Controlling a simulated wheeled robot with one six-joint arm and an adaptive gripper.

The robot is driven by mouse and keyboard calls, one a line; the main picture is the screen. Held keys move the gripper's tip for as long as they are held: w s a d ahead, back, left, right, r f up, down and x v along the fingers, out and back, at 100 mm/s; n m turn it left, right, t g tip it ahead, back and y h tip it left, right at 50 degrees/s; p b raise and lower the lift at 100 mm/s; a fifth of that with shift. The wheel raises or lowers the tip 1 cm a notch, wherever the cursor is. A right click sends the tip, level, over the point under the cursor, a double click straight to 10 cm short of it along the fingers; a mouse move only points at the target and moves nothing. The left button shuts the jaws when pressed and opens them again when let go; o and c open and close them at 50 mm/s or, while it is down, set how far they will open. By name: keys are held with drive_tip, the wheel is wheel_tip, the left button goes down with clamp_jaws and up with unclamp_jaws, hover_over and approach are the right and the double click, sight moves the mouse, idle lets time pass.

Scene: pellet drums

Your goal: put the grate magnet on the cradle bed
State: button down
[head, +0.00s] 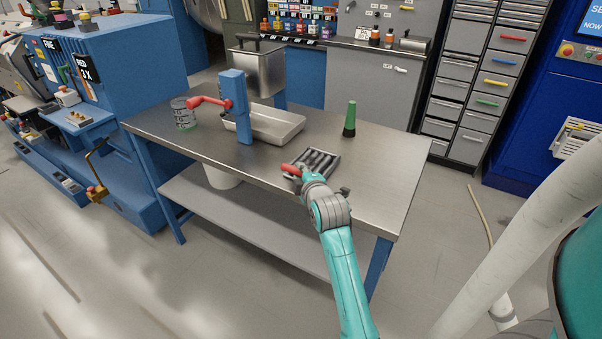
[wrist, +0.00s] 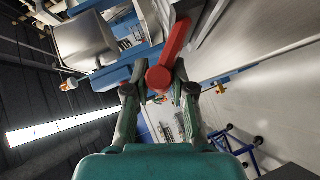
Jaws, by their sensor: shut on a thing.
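The grate magnet (head: 321,160), several dark parallel bars with a red handle (head: 290,169), is over the front part of the steel table. My gripper (head: 300,178) is at its near left side, shut on the red handle. In the wrist view the red handle (wrist: 168,58) stands between the two fingers of my gripper (wrist: 160,88). Whether the bars touch the table top cannot be told. No part is clearly recognisable as the cradle bed; a shallow steel tray (head: 285,128) lies behind the magnet, beside a blue post (head: 235,108).
The steel table (head: 375,175) is bare at its right. A red lever (head: 207,102) sticks out left from the post, above a grey-green can (head: 183,114). A steel hopper (head: 257,72) is behind.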

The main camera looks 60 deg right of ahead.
drive_tip(key=c, duration=1)
unclamp_jaws()
